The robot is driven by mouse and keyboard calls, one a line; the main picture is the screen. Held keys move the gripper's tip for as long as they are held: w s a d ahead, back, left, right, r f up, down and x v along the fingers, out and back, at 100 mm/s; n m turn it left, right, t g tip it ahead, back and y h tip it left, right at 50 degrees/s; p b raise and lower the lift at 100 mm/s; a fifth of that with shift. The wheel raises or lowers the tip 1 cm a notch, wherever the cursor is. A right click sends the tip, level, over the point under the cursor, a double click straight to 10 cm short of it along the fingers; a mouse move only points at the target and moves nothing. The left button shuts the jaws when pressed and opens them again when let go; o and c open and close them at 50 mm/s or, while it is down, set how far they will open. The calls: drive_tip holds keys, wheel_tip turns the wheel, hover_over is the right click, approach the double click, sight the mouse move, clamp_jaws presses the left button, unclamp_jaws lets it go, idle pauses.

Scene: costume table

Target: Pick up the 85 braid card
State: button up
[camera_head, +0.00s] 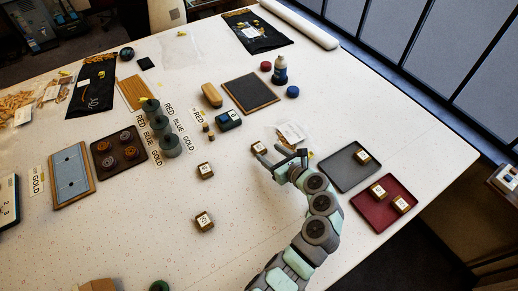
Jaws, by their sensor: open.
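Several small brown blocks with white number labels, which look like the braid cards, lie about the table. One card (259,148) lies just beyond the fingertips of my gripper (271,154). A second card (205,170) and a third card (203,221) lie on bare white table to the left. Another card (361,156) is in the grey tray (346,174), and two cards, a left one (378,191) and a right one (401,204), are in the dark red tray (384,217). The numbers are too small to read surely, so I cannot tell which is 85. My gripper is open and looks empty.
A clear packet (291,132) lies just behind my gripper. Grey-green spools (168,144) stand at the left beside colour-name labels. A dark board (250,94), a bottle (280,70) and a small blue device (228,121) are farther back. The front middle of the table (255,215) is clear.

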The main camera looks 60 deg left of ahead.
sight(260, 148)
drive_tip(key=x, duration=0.4)
drive_tip(key=shift+s+a+f, duration=0.1)
drive_tip(key=shift+s+a, duration=0.05)
drive_tip(key=shift+s, duration=0.25)
drive_tip(key=shift+a, duration=0.3)
clamp_jaws()
